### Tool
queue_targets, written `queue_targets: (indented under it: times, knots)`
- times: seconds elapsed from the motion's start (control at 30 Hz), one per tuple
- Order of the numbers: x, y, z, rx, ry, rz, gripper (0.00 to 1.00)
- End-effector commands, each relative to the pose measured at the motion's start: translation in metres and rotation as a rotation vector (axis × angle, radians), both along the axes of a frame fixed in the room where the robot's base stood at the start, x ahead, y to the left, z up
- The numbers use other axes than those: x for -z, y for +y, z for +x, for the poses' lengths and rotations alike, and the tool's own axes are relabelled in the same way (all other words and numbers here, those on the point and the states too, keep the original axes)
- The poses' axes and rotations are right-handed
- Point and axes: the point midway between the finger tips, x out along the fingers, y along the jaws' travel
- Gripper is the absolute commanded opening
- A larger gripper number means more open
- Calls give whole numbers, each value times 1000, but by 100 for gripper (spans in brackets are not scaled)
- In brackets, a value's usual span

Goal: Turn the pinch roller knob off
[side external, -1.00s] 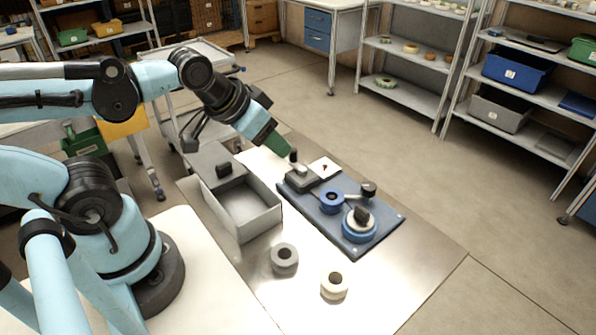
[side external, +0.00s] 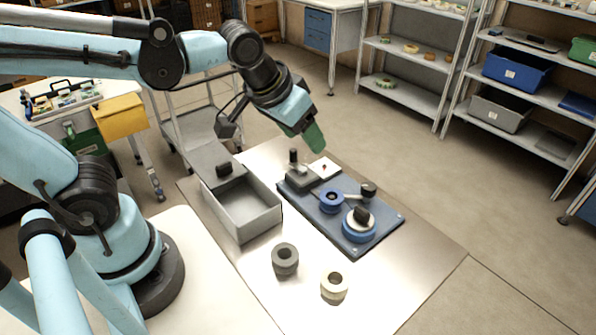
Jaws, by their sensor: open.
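A blue base plate (side external: 385,232) lies on the metal table. At its far left end is a grey block (side external: 300,176) with an upright black peg or lever (side external: 293,156). Beside it is a white plate (side external: 325,168) with a small red mark. A small blue reel (side external: 331,201), a black knob (side external: 368,189) and a larger blue and white reel with a black knob (side external: 361,214) are on the base plate. I cannot tell which part is the pinch roller knob. My gripper (side external: 315,140), with green fingers, is open above the white plate, apart from everything.
An open grey bin (side external: 245,213) with a partly slid lid (side external: 215,165) stands left of the base plate. A grey roll (side external: 285,259) and a white roll (side external: 334,286) lie on the near part of the metal table (side external: 400,290). The table's right side is clear.

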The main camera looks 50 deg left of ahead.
Motion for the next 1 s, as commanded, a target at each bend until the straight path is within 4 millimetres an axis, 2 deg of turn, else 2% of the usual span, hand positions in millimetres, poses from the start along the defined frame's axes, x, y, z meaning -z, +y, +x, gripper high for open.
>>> queue_targets:
  times: [0.03,0.2,0.4,0.53,0.73,1.0]
  knots:
    - [-2,-12,11,-6,21,-2,59]
    - [-1,-48,38,-57,78,0,59]
    - [6,-80,58,-112,115,11,59]
    - [9,-89,63,-131,123,16,59]
    - [20,-89,68,-137,124,16,59]
    - [59,-86,84,-136,124,15,59]
